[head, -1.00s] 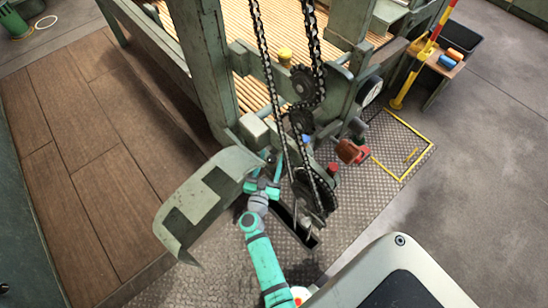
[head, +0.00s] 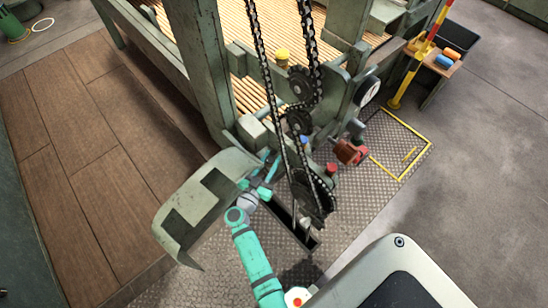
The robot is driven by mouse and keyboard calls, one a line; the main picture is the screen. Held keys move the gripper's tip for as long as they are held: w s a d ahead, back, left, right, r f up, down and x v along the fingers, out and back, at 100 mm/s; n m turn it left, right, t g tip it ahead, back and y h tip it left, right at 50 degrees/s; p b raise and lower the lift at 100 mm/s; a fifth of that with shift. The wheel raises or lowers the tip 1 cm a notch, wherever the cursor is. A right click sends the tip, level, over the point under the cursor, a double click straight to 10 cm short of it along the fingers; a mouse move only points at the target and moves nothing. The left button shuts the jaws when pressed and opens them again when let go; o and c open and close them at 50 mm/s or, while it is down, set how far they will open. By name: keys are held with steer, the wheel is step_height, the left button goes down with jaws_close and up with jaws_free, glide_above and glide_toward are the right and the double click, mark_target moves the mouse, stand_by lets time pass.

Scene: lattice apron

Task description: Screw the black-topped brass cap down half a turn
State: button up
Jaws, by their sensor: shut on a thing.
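My gripper (head: 256,186), with teal fingers, is at the right edge of the bent green cover, low on the machine and left of the chains. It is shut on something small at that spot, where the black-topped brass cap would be. The cap itself is hidden by the fingers and too small to make out. My teal arm reaches up to it from the bottom of the view.
Two black chains (head: 270,85) with sprockets (head: 301,83) hang just right of my gripper. The bent green cover (head: 222,188) is close on the left. A dark floor slot (head: 300,232) lies below right. A red knob (head: 332,168) and a red-brown part (head: 350,152) stand further right.

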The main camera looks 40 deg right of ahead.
steer(key=shift+w+a+m+g+h, duration=0.1)
steer(key=shift+m+g+h, duration=0.35)
steer(key=shift+m+g, duration=1.1)
steer(key=shift+w+a+m+g+h, duration=0.1)
steer(key=shift+m+g+h, duration=0.6)
steer(key=shift+g, duration=1.45)
steer(key=shift+m+y, duration=0.25)
steer(key=shift+m, duration=0.1)
steer(key=shift+s+d+g, duration=0.1)
steer(key=shift+s+g, duration=0.05)
steer(key=shift+g, duration=0.25)
steer(key=shift+a, duration=0.2)
steer(key=o, duration=0.9)
steer(key=shift+c, duration=0.2)
steer(key=shift+o, duration=0.9)
steer(key=shift+d, duration=0.15)
